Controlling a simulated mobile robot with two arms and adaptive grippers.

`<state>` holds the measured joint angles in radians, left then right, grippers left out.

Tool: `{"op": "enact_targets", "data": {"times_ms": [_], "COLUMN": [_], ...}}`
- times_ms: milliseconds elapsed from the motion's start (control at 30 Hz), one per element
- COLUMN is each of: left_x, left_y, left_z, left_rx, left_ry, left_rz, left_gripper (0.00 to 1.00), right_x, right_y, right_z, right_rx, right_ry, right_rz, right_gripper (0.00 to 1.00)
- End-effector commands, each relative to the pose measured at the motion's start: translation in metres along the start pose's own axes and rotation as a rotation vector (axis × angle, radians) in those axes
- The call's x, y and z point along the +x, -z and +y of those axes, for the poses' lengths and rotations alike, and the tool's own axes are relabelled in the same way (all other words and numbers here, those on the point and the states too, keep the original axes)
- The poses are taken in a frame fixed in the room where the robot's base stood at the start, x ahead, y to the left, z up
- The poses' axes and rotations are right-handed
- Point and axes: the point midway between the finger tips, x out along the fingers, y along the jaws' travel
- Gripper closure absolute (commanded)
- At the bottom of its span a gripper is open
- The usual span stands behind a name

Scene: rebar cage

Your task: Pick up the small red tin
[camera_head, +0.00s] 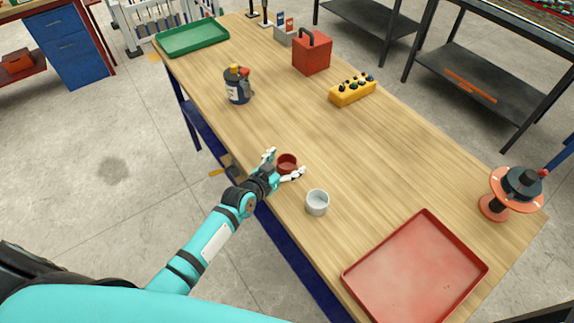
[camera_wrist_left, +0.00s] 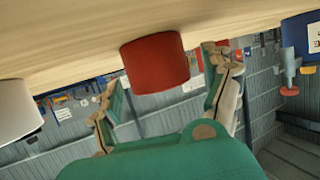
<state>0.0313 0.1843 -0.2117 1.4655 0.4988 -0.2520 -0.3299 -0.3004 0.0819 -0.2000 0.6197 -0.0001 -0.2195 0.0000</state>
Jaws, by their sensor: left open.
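The small red tin (camera_head: 287,163) stands on the wooden table near its front edge in the head view. My left gripper (camera_head: 285,162) is open, with its two fingers on either side of the tin. In the left wrist view the red tin (camera_wrist_left: 155,63) appears between the open fingers of my left gripper (camera_wrist_left: 165,85), a little ahead of the palm. I see no finger clearly closed on it. My right gripper is in neither view.
A white-grey tin (camera_head: 317,203) stands close to the right of my gripper; it also shows in the left wrist view (camera_wrist_left: 15,110). A red tray (camera_head: 415,270) lies at the near right.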

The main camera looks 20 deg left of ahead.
Motion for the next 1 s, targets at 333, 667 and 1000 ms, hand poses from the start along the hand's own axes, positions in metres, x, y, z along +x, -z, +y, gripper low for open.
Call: {"op": "enact_targets", "data": {"times_ms": [333, 667, 1000], "left_x": [0.0004, 0.0002, -0.0008], "left_y": [0.0000, -0.0001, 0.0035], "left_z": [-0.0001, -0.0002, 0.0001], "left_rx": [0.000, 0.000, 0.000], "left_ry": [0.000, 0.000, 0.000], "left_rz": [0.001, 0.000, 0.002], "left_gripper": [0.36, 0.78, 0.79], "right_x": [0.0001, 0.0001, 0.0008], "right_y": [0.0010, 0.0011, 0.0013], "right_z": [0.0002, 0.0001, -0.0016], "right_rx": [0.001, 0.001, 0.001], "right_ry": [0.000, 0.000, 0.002], "right_rz": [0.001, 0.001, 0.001], "right_gripper": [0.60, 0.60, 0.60]}}
